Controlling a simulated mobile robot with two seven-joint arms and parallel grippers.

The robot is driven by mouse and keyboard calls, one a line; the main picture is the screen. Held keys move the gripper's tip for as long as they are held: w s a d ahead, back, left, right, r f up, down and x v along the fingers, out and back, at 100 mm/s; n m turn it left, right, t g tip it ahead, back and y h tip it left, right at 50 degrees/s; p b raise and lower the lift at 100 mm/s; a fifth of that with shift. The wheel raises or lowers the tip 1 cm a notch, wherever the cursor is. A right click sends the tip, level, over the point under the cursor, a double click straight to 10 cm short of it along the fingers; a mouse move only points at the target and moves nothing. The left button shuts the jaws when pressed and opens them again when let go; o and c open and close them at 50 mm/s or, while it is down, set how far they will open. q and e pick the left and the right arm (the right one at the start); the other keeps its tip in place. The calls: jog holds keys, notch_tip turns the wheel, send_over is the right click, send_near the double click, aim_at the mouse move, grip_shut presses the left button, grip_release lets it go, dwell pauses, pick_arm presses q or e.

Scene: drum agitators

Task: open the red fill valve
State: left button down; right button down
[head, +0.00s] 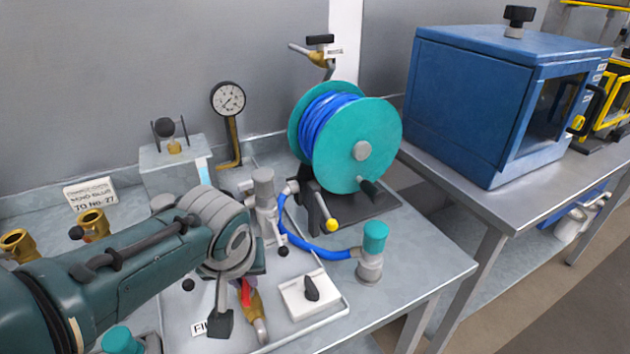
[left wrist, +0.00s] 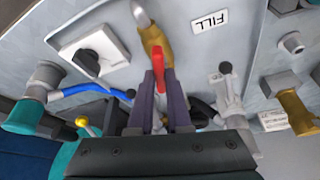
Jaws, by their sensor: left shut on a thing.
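The red fill valve is a brass body (head: 257,308) with a red lever (head: 246,291), set on the bench panel near a FILL label (head: 202,328). In the left wrist view the red lever (left wrist: 159,70) stands between the two fingers of my left gripper (left wrist: 161,88), which is shut on it. The brass body (left wrist: 153,42) shows just beyond the fingertips. In the head view my left gripper (head: 238,280) partly hides the valve and its lever. My right gripper is in neither view.
A teal hose reel (head: 375,125) with blue hose stands behind to the right. A black-knobbed switch box (head: 318,296) sits close to the right of the valve. A teal-capped fitting (head: 374,240) and a grey valve assembly (head: 263,195) are also near. A gauge (head: 229,98) stands behind.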

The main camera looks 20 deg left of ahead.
pick_arm(q)
jog(key=shift+d+n+g+y+b, duration=0.1)
jog(key=shift+n+g+y+b, duration=0.45)
jog(key=shift+n, duration=1.35)
jog(key=c, duration=0.9)
grip_release()
jog(key=shift+w, duration=0.1)
jog(key=shift+o, duration=0.2)
jog(key=shift+r, duration=0.1)
jog(key=p+v, duration=0.4)
jog(key=v, duration=0.5)
jog(key=shift+r, duration=0.35)
